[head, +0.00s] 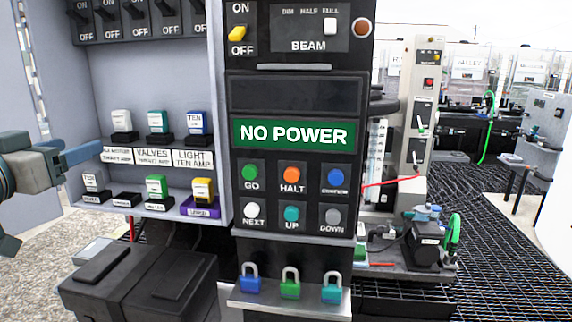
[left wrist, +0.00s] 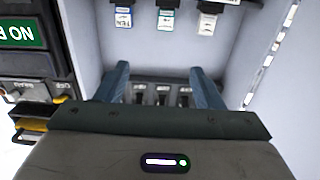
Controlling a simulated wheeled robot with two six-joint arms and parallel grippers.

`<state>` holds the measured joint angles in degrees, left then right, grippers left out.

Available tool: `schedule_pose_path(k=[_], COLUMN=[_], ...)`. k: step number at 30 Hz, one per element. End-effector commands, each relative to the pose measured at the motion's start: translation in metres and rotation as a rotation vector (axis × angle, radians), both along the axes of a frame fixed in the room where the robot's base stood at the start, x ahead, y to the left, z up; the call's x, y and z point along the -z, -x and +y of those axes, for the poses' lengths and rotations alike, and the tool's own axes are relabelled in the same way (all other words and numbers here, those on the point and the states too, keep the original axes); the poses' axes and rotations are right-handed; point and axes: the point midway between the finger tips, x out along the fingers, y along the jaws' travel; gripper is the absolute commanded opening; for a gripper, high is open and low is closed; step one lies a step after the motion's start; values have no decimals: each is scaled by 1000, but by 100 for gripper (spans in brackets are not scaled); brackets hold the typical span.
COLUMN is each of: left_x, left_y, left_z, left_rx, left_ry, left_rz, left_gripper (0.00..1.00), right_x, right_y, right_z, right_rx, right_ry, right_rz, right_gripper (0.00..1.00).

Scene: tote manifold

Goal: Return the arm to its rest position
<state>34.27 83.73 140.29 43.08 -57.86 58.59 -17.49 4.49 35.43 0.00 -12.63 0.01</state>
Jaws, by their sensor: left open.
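My left gripper (head: 88,152) comes in from the left edge of the head view, with its blue-grey finger pointing right. In the left wrist view the two fingers of my left gripper (left wrist: 162,78) stand apart with nothing between them. The gripper is in front of the left side of the open fuse cabinet (head: 150,70), apart from the fuses on its shelves. My right gripper is in neither view.
The cabinet holds white, teal, blue, green and yellow fuses on two shelves, below several OFF switches (head: 137,18). A black panel (head: 293,133) reads NO POWER. A black case (head: 140,280) stands at lower left. Grated floor (head: 500,230) lies right.

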Motion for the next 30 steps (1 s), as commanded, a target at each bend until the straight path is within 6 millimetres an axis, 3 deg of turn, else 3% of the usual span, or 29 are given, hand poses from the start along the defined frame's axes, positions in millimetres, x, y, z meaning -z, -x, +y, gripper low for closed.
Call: schedule_pose_path(k=[11,17,23,26,30], left_x=[71,135,245,303,382], left_y=[-25,-36,-33,-19,13], left_z=[-4,-9,-21,-28,-41], left_rx=[-2,-8,-26,-41,-59], left_ry=[-26,-47,-73,-90,-112], left_rz=[98,188,354,454,608], left_gripper=[61,61,61,61,61], right_x=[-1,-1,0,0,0], right_y=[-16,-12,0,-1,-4], right_z=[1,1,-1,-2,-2], right_rx=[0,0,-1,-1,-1], right_ry=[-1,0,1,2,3], right_rz=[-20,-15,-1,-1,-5], right_gripper=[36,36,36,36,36])
